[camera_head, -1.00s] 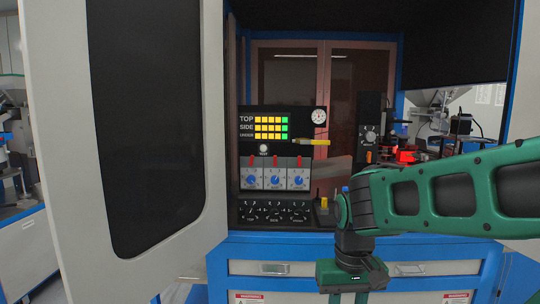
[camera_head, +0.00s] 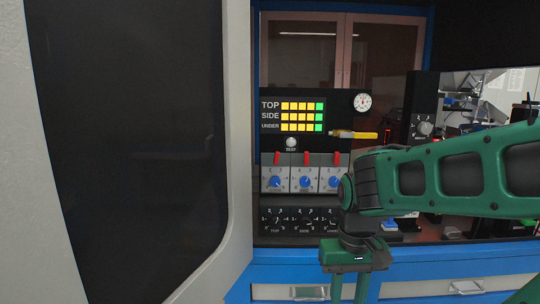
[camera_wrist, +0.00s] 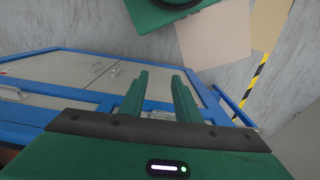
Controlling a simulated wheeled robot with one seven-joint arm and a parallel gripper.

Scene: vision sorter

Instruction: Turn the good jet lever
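The control panel (camera_head: 290,150) stands inside the open cabinet. No label reading "good jet" is legible, so I cannot tell which control is that lever. A yellow lever (camera_head: 355,134) points right beside the display, below a round gauge (camera_head: 362,102). Three red levers stand upright above blue knobs (camera_head: 305,181). Black dials (camera_head: 304,221) sit below them, the rightmost partly hidden by my arm. My gripper (camera_head: 348,298) points down in front of the cabinet, lower than the panel and apart from it. In the wrist view my gripper (camera_wrist: 159,76) is open and empty.
The large open door (camera_head: 130,130) fills the left side. The blue cabinet edge (camera_head: 430,268) and drawers (camera_head: 310,292) lie behind my gripper. A black unit with a dial (camera_head: 424,128) stands right of the panel. The wrist view shows grey floor.

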